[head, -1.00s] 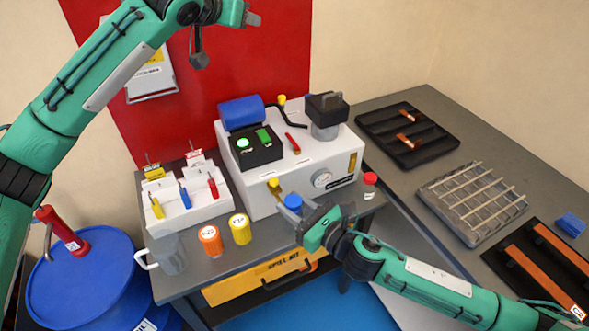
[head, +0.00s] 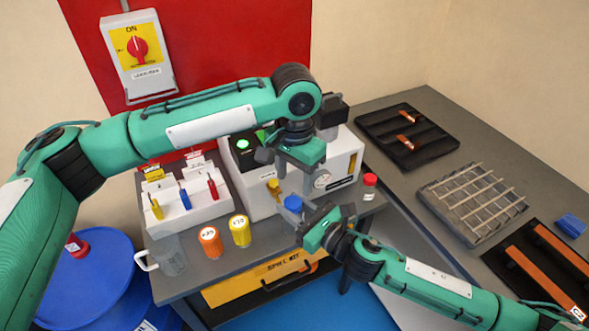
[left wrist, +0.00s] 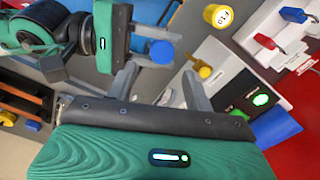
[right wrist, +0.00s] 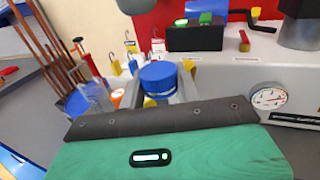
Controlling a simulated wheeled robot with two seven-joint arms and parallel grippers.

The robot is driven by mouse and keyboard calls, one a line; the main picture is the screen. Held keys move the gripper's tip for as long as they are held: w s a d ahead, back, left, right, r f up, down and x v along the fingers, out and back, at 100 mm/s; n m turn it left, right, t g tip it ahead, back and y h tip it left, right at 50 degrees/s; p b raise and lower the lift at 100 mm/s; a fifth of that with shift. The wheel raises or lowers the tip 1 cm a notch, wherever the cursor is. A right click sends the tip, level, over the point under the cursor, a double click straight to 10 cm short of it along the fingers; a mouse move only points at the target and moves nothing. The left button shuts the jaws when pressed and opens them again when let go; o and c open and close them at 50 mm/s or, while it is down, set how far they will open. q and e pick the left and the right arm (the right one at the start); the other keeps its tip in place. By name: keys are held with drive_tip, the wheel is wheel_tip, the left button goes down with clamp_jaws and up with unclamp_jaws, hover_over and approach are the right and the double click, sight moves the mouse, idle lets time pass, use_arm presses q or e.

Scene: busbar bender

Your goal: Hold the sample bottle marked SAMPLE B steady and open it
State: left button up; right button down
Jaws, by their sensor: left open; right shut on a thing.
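A blue-capped bottle (head: 293,203) stands at the front of the bender's white housing; its cap also shows in the right wrist view (right wrist: 158,76). Its label cannot be read, so I cannot tell whether it is marked SAMPLE B. My right gripper (head: 300,213) is shut on this bottle below the cap. My left gripper (head: 280,168) is open and empty, above and slightly behind the bottle. In the left wrist view the blue cap (left wrist: 162,52) lies beyond the open fingertips, apart from them. A red-capped bottle (head: 369,187) stands to the right.
The white housing (head: 345,160) with a gauge stands close behind the bottle, and a yellow-ended valve (head: 274,186) sticks out near it. Yellow (head: 240,230) and orange (head: 210,242) containers and a clear jug (head: 168,255) stand left on the bench. Trays fill the right bench.

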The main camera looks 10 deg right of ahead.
sight(293, 202)
use_arm(q)
wheel_tip(293, 202, down, 7)
drive_tip(key=shift+f, duration=0.1)
idle(0.3)
drive_tip(key=c, duration=1)
drive_tip(key=o, duration=1.1)
wheel_tip(293, 202, up, 8)
drive_tip(key=shift+w+a+f, duration=0.1)
drive_tip(key=shift+w, duration=0.05)
drive_tip(key=shift+c, duration=0.5)
drive_tip(key=shift+f, duration=3.8)
drive_tip(key=shift+c, duration=0.2)
